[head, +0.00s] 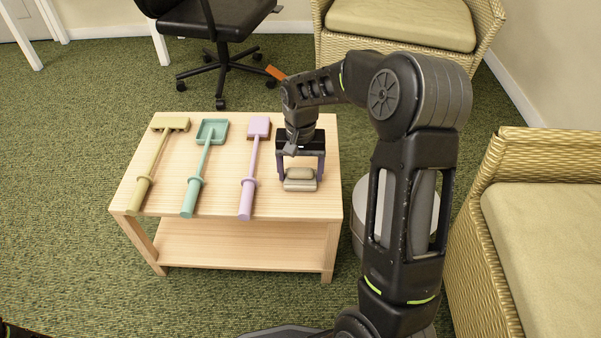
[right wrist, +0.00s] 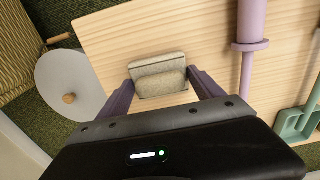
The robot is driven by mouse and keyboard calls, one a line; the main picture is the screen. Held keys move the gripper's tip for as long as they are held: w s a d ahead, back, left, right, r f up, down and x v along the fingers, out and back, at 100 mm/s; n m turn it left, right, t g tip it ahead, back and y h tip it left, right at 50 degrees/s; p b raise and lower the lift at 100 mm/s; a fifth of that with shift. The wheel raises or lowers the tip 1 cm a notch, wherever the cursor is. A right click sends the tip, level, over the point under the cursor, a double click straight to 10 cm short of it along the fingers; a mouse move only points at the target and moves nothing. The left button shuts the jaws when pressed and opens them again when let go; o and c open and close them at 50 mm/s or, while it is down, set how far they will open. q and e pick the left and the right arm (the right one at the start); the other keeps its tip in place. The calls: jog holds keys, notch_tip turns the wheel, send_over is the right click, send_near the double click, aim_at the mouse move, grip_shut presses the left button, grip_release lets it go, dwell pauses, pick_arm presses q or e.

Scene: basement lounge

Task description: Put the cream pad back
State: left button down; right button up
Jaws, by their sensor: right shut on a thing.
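The cream pad (head: 300,174) is a small rounded block on a flat, paler slab-like part (head: 300,185), near the right end of the wooden table. In the right wrist view the pad (right wrist: 161,82) sits between my two purple fingertips, with the flat part showing around it. My right gripper (head: 301,178) points down and is shut on the pad, one finger at each end. I cannot tell whether the pad is touching the tabletop or just above it. My left gripper is not in view.
A yellow tool (head: 154,165), a teal tool (head: 200,170) and a lilac tool (head: 252,170) lie side by side on the wooden table (head: 225,207). A pale round container (head: 360,225) stands right of it. Wicker chairs stand behind and at right.

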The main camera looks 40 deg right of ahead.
aim_at(300, 169)
jog(key=o, duration=1.2)
notch_tip(300, 169, up, 12)
jog(key=p, duration=0.4)
jog(key=shift+p, duration=0.4)
